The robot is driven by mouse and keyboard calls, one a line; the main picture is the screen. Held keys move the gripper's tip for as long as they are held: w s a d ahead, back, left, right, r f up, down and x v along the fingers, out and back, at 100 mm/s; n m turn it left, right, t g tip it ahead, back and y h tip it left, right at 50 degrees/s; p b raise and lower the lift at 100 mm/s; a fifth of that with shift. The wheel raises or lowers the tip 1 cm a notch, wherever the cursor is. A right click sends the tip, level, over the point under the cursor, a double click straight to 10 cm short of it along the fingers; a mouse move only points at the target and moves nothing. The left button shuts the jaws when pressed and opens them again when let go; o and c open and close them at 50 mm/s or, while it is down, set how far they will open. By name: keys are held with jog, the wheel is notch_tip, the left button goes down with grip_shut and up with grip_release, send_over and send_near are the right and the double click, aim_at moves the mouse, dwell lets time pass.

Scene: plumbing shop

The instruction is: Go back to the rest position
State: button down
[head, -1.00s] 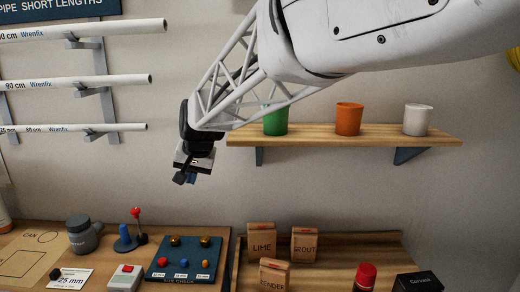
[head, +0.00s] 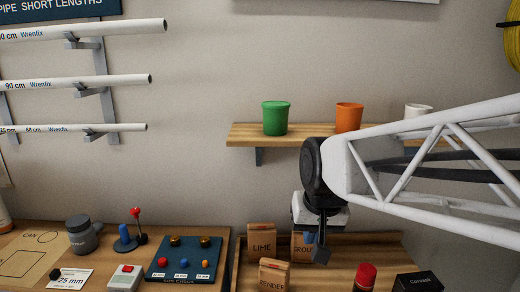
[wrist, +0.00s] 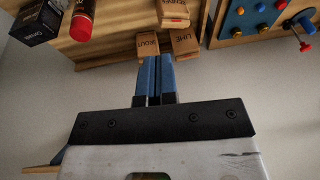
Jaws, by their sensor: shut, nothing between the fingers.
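My gripper (head: 314,248) hangs at the end of my white lattice arm in the head view, in front of the grout box and above the right-hand tray. In the wrist view the two blue fingers (wrist: 154,75) are together with nothing between them. The grout box (head: 303,244) is partly hidden behind the gripper. The lime box (head: 262,240) stands just left of it, and the render box (head: 273,273) is nearer the front. The gripper appears apart from all of them.
A shelf (head: 247,136) holds a green cup (head: 275,118), an orange cup (head: 348,117) and a white cup (head: 417,110), with my arm across its right part. A red-capped can (head: 364,277) and a dark box (head: 418,282) stand front right. A blue size-check board (head: 183,259) lies left.

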jog(key=s+d+f, duration=0.2)
jog(key=s+d, duration=0.2)
jog(key=s, duration=0.2)
jog(key=s+d+f+h, duration=0.1)
jog(key=s+d+f, duration=0.2)
jog(key=s, duration=0.4)
jog(key=shift+d+f, duration=0.25)
jog(key=shift+d, duration=0.4)
dwell(1.7)
